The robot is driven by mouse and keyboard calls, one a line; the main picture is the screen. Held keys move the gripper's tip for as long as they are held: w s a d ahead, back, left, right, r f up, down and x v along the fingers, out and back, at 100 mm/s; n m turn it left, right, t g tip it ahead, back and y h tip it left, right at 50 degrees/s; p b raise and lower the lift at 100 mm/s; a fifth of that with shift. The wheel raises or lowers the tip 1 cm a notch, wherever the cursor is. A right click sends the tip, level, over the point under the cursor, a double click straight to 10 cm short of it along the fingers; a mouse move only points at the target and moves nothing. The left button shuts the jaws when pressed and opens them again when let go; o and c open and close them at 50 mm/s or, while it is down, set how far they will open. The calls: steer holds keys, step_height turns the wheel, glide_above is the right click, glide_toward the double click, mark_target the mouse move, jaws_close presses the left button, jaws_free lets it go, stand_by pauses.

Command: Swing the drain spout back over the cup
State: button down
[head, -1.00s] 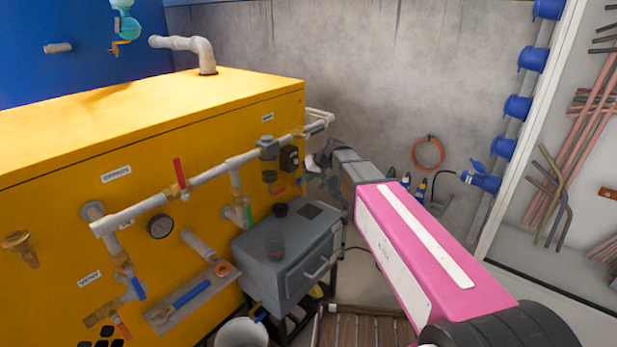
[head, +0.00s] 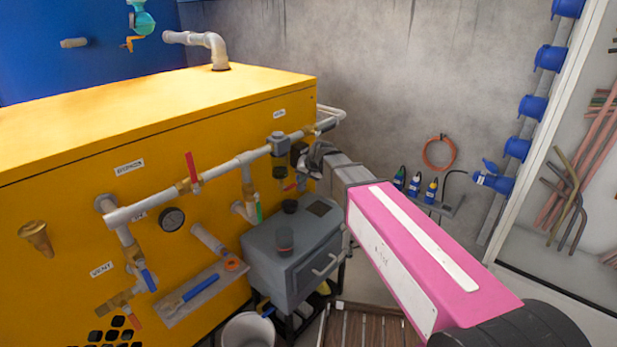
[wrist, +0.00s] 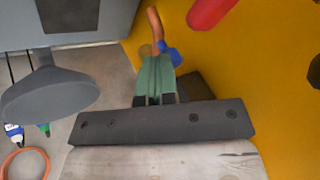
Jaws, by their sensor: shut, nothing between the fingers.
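In the wrist view, an orange-brown bent tube (wrist: 154,24), which looks like the drain spout, stands beside a small blue part (wrist: 170,53) in front of the yellow tank wall. My gripper (wrist: 156,62) is shut and empty, its greenish fingertips close to the tube's lower end and the blue part. I cannot tell whether they touch. A grey flared cup or funnel (wrist: 50,98) is at the left, apart from the tube. In the head view my gripper (head: 312,160) is by the tank's right corner, and it hides the spout there.
The yellow tank (head: 150,125) carries a white pipe (head: 240,163) with valves. A grey box (head: 300,250) with a handle stands below my gripper. A white bucket (head: 247,332) and a slatted wooden platform (head: 360,328) are on the floor.

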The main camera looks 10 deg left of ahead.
steer(key=shift+a, duration=1.6)
steer(key=shift+s+d, duration=0.4)
steer(key=shift+d, duration=0.05)
steer(key=s+d+r, duration=0.4)
steer(key=s+r, duration=0.4)
steer(key=s+d+f+g+h, duration=0.1)
steer(key=s+d+f+h, duration=0.1)
steer(key=d+f, duration=0.5)
steer(key=s+d+f+g+h, duration=0.1)
steer(key=d+f, duration=0.6)
steer(key=d, duration=1.1)
steer(key=s+d+f+g+h, duration=0.2)
steer(key=s+d+f, duration=0.3)
steer(key=d+f, duration=0.3)
steer(key=d, duration=0.4)
steer(key=shift+d+m+g+h, duration=0.25)
steer(key=shift+m+g+h, duration=0.05)
steer(key=shift+m, duration=0.1)
